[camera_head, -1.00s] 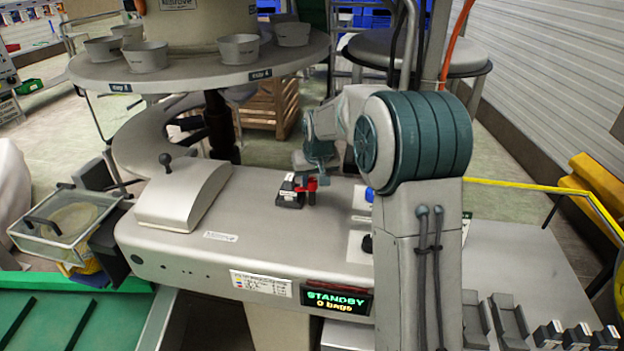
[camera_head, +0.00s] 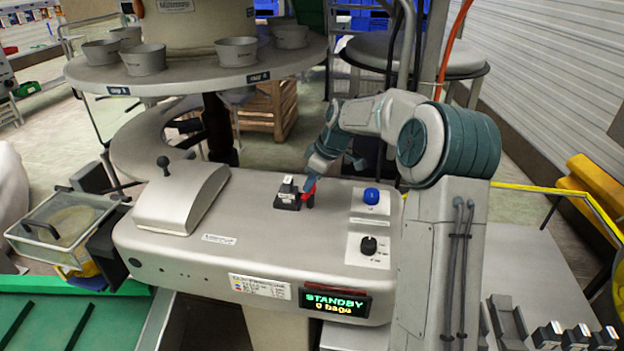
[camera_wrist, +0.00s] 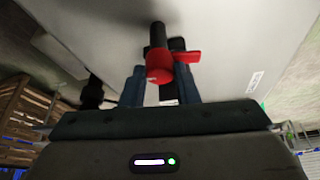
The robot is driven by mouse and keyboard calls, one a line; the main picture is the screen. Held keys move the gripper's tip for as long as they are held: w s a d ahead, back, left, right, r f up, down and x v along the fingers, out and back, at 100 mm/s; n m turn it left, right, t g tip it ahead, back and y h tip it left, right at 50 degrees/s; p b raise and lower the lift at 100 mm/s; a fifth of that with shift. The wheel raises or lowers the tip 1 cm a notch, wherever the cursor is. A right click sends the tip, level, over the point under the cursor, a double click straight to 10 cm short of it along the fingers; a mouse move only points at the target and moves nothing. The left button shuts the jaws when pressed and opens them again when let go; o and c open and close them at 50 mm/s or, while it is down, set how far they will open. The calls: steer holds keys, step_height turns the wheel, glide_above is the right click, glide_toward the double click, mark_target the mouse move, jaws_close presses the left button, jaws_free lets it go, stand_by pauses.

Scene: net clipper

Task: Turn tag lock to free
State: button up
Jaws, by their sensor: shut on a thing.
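The red tag lock lever (camera_head: 309,189) stands beside a small black-and-white block (camera_head: 287,193) on the grey machine top. My gripper (camera_head: 311,182) comes down on it at a slant from the upper right. In the wrist view, my gripper (camera_wrist: 160,82) has its two blue-grey fingers on either side of the red lever (camera_wrist: 160,74) and is shut on it. A red arm sticks out to the right there, and a black post stands beyond it. The lever's lower part is hidden in the head view.
A blue button (camera_head: 371,196) and a black rotary knob (camera_head: 369,245) sit on white plates to the right. A grey cover with a ball-ended lever (camera_head: 164,163) is at the left. The display (camera_head: 336,302) reads STANDBY, 0 bags. The machine top between is clear.

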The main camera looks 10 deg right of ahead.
steer(key=shift+n+g, duration=0.4)
steer(key=shift+n, duration=0.7)
steer(key=o, duration=1)
steer(key=v, duration=1.3)
steer(key=shift+d+r, duration=0.35)
